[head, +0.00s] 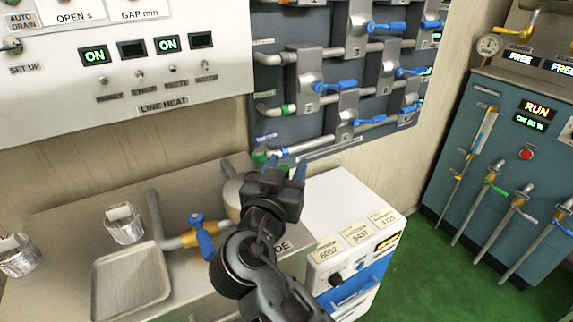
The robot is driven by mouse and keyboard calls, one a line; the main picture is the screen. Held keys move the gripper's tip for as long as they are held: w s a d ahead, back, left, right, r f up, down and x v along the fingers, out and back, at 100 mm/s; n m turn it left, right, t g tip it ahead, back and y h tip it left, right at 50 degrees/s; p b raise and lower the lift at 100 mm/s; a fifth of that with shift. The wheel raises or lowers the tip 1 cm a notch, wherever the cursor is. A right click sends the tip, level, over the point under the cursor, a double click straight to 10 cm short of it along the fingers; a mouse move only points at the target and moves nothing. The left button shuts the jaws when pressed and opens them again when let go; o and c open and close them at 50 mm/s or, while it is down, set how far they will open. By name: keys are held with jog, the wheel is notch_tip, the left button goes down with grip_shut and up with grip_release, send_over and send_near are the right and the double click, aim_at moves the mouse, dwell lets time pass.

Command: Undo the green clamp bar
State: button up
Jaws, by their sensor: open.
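My gripper (265,168) is at the picture's middle, seen from behind, with its two blue-grey fingertips spread apart. A small green part (260,157) shows between the fingertips, at the left end of the lowest pipe on the blue-grey wall panel. It may be the green clamp bar, but my gripper hides much around it and I cannot tell its full shape or whether it is touched.
A metal counter (60,225) holds a tray (128,283), two cups and a blue-handled valve (203,240). A white cabinet (335,195) stands right of my arm. Blue-handled valves (335,86) crowd the panel above. Green floor is clear at the right.

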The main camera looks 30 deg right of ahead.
grip_shut()
dwell(0.5)
